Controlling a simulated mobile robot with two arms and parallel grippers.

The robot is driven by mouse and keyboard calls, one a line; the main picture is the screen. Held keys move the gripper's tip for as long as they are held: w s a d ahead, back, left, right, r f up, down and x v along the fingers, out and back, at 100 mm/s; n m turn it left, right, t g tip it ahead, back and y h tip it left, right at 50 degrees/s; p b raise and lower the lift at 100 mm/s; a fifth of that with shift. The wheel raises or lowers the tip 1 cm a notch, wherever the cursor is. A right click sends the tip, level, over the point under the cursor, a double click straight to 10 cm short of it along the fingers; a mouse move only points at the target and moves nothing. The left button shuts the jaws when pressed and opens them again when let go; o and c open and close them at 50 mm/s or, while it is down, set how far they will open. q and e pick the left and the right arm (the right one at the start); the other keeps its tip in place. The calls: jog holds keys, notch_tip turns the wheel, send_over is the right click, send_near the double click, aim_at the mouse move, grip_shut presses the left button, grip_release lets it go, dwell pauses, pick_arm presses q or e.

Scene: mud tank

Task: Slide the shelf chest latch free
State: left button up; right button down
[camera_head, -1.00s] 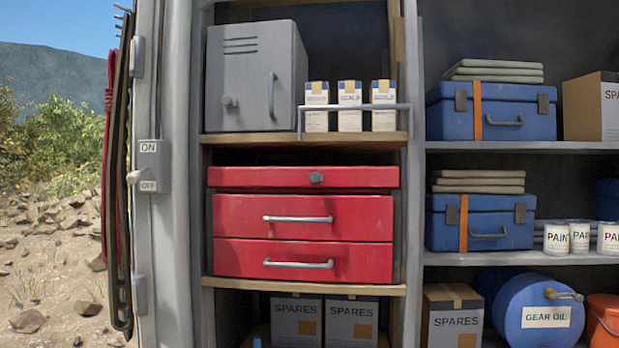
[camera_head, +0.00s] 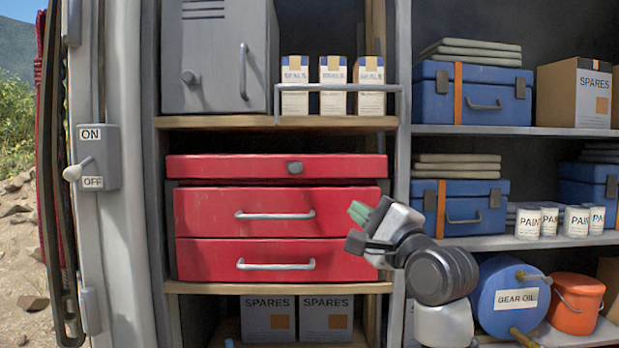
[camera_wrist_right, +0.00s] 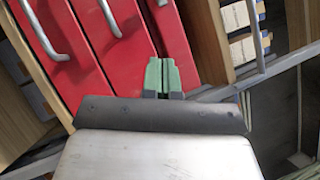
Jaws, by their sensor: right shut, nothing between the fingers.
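The red shelf chest (camera_head: 277,216) stands on a wooden shelf, with a flat lid on top and two drawers below. Its latch, a small grey knob (camera_head: 295,168), sits on the front of the lid, right of its middle. My right gripper (camera_head: 358,212) is shut and empty, in front of the chest's right side, lower than the latch and right of it. In the right wrist view its green fingertips (camera_wrist_right: 161,62) are together against the red front, and a small grey piece shows at the top edge. My left gripper is not in view.
A switch box (camera_head: 98,158) is on the left post. The space before the chest's left half is clear.

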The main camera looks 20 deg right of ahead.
jog(key=p, duration=0.5)
send_near(295, 168)
jog(key=w+d, duration=0.3)
jog(key=w, duration=0.2)
jog(key=shift+w+a+r+p, duration=0.35)
jog(key=shift+w+a+p, duration=0.15)
jog(key=shift+a, duration=0.1)
jog(key=shift+w+a+r+p, duration=0.3)
jog(key=shift+w+a+p, duration=0.1)
jog(key=shift+a+p, duration=0.15)
jog(key=shift+a+r, duration=0.1)
jog(key=shift+a, duration=0.3)
jog(key=shift+w, duration=0.1)
